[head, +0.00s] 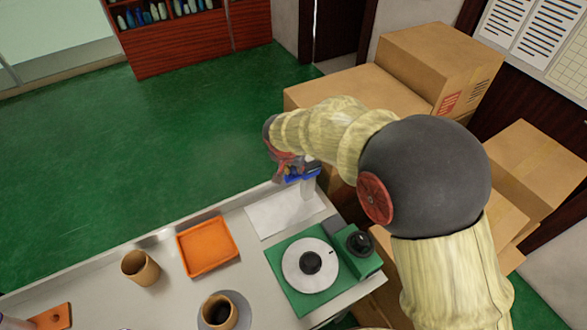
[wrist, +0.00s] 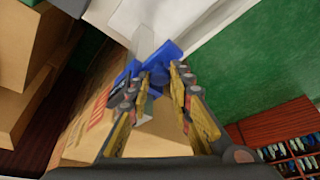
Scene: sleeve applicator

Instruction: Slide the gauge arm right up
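A blue piece (head: 301,174), which I take to be the gauge arm, sits high on a pale upright post (head: 308,190) at the back right of the worktop. The wrist view shows the blue piece (wrist: 158,68) between my fingertips, with the pale, see-through post (wrist: 143,42) just beyond it. My gripper (wrist: 155,80) reaches it from above; its fingers lean inward and appear to press on both sides of the blue piece. In the head view my gripper (head: 287,168) is partly hidden by my arm. Any scale or stop on the post is too small to see.
On the worktop are a white sheet (head: 275,214), a green base with a white dial (head: 300,278), a green block with a black knob (head: 358,255), an orange tray (head: 207,262) and brown cups (head: 140,265). Cardboard boxes (head: 430,70) stand behind on the right.

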